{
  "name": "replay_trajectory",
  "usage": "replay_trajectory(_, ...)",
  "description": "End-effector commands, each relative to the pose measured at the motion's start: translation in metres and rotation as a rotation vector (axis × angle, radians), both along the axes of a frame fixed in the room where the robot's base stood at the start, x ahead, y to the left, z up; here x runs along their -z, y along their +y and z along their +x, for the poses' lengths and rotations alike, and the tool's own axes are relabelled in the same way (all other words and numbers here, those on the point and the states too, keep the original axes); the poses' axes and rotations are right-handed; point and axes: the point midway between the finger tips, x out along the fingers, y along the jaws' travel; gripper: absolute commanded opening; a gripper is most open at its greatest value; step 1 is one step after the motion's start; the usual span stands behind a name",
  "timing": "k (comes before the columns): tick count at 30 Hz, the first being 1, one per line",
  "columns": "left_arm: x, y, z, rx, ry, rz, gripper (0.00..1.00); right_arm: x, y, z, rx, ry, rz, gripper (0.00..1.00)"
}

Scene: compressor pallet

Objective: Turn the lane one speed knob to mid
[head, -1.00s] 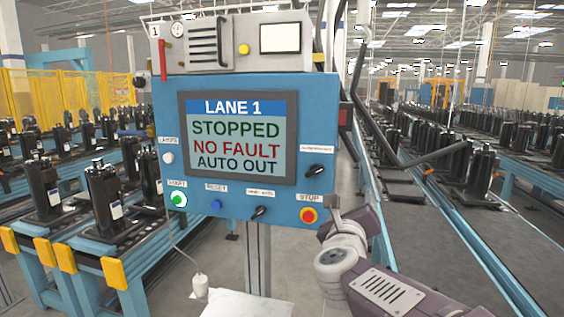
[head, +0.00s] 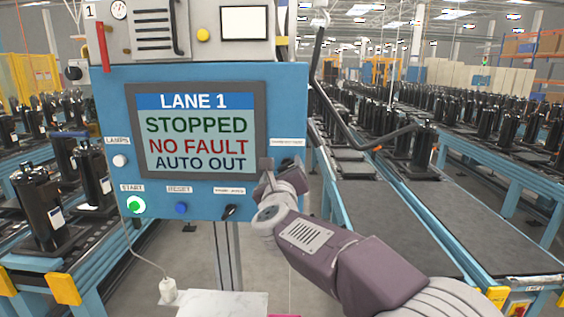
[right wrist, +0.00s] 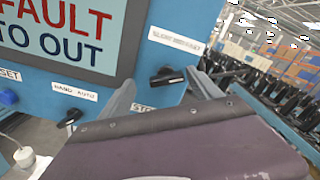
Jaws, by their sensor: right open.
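The lane one speed knob (right wrist: 168,77) is a black knob under a slow-mid-fast label (right wrist: 175,41) on the blue panel (head: 120,100). In the right wrist view its bar lies roughly level across the picture; I cannot tell its exact setting. My right gripper (head: 280,166) is open in front of the panel's lower right part and hides the knob in the head view. In the right wrist view its two fingers (right wrist: 161,80) appear on either side of the knob, with no clear contact. My left gripper is not in view.
The screen (head: 198,130) reads lane 1 stopped, no fault, auto out. The hand-auto knob (head: 229,212), blue reset button (head: 181,209) and green start button (head: 136,205) line the lower panel. The stop button is hidden behind my arm. Conveyors with black compressors flank the panel.

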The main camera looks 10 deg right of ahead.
Motion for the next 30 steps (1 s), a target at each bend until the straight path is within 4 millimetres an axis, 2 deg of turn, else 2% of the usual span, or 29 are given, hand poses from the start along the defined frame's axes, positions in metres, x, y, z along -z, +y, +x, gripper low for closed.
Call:
replay_trajectory(1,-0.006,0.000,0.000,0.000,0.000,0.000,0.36,-0.003,-0.003,0.007,0.002,0.002,-0.002,0.73)
replay_trajectory(4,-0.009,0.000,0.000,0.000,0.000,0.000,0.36,-0.002,-0.005,0.017,0.001,0.001,-0.001,0.73)
replay_trajectory(13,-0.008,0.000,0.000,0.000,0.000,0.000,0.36,0.000,-0.006,0.021,-0.001,-0.001,0.000,0.73)
replay_trajectory(18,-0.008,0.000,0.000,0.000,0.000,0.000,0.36,0.000,-0.006,0.020,-0.001,-0.001,0.000,0.25)
replay_trajectory(20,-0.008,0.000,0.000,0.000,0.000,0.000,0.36,0.000,-0.006,0.020,-0.001,0.000,0.000,0.10)
replay_trajectory(30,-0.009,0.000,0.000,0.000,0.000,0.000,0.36,0.001,-0.005,0.020,-0.001,0.017,-0.052,0.10)
